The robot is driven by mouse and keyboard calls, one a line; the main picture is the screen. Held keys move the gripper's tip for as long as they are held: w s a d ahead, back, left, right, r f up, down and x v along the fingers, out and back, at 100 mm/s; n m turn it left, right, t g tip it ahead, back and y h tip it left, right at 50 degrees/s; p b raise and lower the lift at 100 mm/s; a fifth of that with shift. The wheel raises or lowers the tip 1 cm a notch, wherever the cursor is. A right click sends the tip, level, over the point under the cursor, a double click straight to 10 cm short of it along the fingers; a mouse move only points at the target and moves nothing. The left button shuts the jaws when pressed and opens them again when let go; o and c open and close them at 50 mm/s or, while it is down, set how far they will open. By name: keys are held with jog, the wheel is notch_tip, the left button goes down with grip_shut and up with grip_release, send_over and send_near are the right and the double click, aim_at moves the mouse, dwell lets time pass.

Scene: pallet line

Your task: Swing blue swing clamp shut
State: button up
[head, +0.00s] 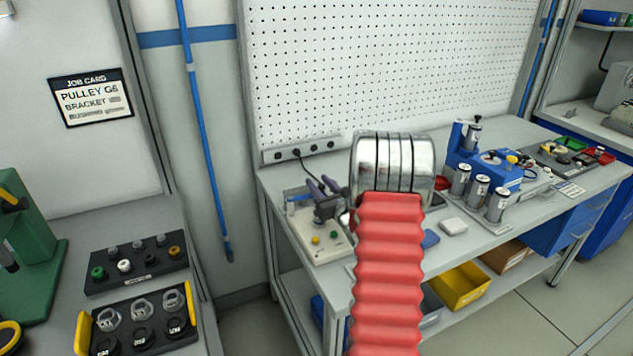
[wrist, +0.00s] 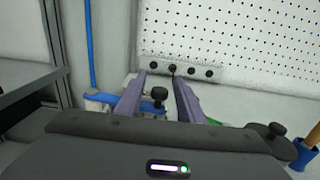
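My gripper (head: 320,188) is over the left end of the workbench in the head view, partly behind my red arm. In the wrist view its two purple fingers (wrist: 158,88) are apart, with nothing gripped. A black knob (wrist: 159,95) shows between the fingers. It appears to belong to a blue bar (wrist: 102,98) running left behind the fingers, which looks like the blue swing clamp. I cannot tell whether the fingers touch it or how far it is swung.
A blue fixture (head: 487,165) with metal cylinders stands farther right on the bench (head: 470,235). A white pegboard (head: 385,60) and socket strip (head: 302,149) are behind. Trays of parts (head: 135,262) lie at left.

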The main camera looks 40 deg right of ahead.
jog(key=v, duration=1.1)
jog(key=shift+s, duration=0.1)
